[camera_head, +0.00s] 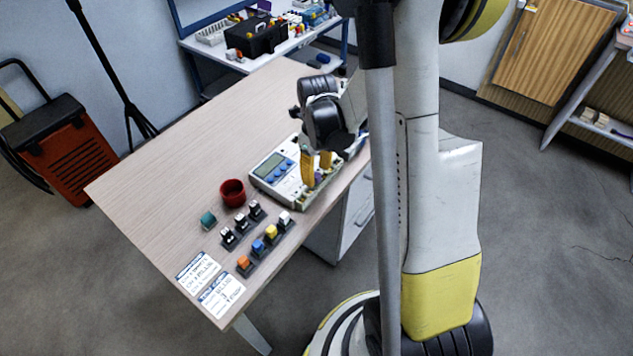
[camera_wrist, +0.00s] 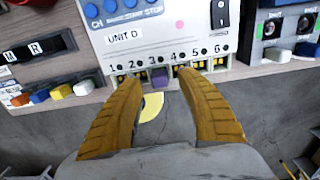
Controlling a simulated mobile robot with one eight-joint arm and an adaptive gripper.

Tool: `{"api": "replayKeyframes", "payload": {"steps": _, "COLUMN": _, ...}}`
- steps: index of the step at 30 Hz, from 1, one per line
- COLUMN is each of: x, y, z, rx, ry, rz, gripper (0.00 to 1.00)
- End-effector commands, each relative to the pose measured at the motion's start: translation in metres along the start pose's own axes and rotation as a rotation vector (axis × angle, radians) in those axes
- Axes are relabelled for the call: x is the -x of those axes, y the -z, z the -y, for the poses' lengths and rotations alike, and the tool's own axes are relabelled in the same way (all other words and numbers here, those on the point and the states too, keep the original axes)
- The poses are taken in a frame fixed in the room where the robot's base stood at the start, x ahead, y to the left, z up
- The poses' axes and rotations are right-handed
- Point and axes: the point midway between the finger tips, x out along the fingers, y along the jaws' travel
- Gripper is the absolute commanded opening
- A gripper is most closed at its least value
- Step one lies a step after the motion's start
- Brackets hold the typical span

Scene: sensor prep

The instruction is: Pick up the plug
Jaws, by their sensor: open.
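A small purple plug (camera_wrist: 159,76) sits at the front edge of the white instrument marked UNIT D (camera_wrist: 150,45), below the numbers 3 and 4. The instrument, with its screen and blue buttons, also shows on the table in the head view (camera_head: 262,178). My gripper (camera_wrist: 156,84) is open, its two yellow fingers on either side of the purple plug with gaps between. In the head view, my gripper (camera_head: 316,172) points down over the instrument's front edge. It largely hides the plug there.
Racks with black pieces (camera_head: 229,238) and orange, blue, yellow and white pieces (camera_head: 257,246) stand left of the instrument. A red cup (camera_head: 232,192), a teal piece (camera_head: 208,220) and printed cards (camera_head: 198,271) lie nearby. The table's back (camera_head: 230,115) is clear.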

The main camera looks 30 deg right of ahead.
Motion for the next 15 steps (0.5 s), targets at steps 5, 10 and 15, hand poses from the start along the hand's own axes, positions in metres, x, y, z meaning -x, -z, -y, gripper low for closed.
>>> {"api": "replayKeyframes", "payload": {"steps": 5, "x": -0.026, "y": 0.000, "z": 0.000, "rx": 0.001, "ry": 0.000, "rz": 0.001, "gripper": 0.45}}
{"api": "replayKeyframes", "payload": {"steps": 10, "x": -0.025, "y": 0.000, "z": 0.000, "rx": 0.001, "ry": 0.000, "rz": 0.001, "gripper": 0.45}}
{"api": "replayKeyframes", "payload": {"steps": 15, "x": -0.025, "y": 0.000, "z": 0.000, "rx": 0.001, "ry": 0.000, "rz": 0.001, "gripper": 0.04}}
